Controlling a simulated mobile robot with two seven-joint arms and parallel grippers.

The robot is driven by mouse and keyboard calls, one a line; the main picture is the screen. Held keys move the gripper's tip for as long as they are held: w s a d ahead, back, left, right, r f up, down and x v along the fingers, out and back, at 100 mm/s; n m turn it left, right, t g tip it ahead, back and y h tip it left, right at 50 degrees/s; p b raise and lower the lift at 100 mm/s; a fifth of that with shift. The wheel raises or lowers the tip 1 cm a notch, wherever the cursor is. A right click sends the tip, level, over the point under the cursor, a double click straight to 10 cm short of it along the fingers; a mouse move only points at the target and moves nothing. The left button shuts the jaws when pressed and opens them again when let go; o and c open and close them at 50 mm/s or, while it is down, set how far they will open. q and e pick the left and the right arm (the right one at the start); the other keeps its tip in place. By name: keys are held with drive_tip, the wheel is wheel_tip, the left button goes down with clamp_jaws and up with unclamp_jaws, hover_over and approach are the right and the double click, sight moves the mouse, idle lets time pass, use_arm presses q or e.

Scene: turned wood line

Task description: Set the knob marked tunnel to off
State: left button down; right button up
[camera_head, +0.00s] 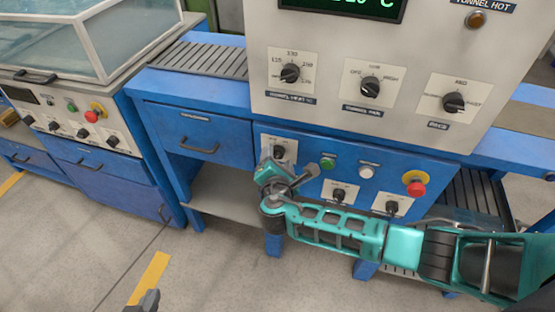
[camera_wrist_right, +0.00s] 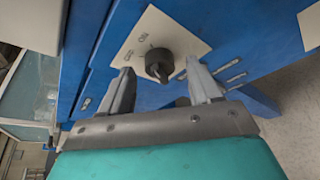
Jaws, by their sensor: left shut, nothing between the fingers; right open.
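A black knob (camera_head: 279,152) on a white plate sits at the left of the lower blue panel. My right gripper (camera_head: 279,172) is open in front of it and partly covers its plate. In the right wrist view, this knob (camera_wrist_right: 158,64) is between and just beyond the fingertips of the right gripper (camera_wrist_right: 164,84), apart from both. Its pointed end faces lower right there.
Two more knobs (camera_head: 338,195) (camera_head: 392,207), a green button (camera_head: 327,162), a white button (camera_head: 367,172) and a red emergency stop (camera_head: 415,188) share the blue panel. The upper panel has a heat knob (camera_head: 290,73), a fan knob (camera_head: 370,88) and a PACE knob (camera_head: 453,102).

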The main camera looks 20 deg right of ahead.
drive_tip(key=shift+w+d+f, duration=0.1)
drive_tip(key=shift+w, duration=0.3)
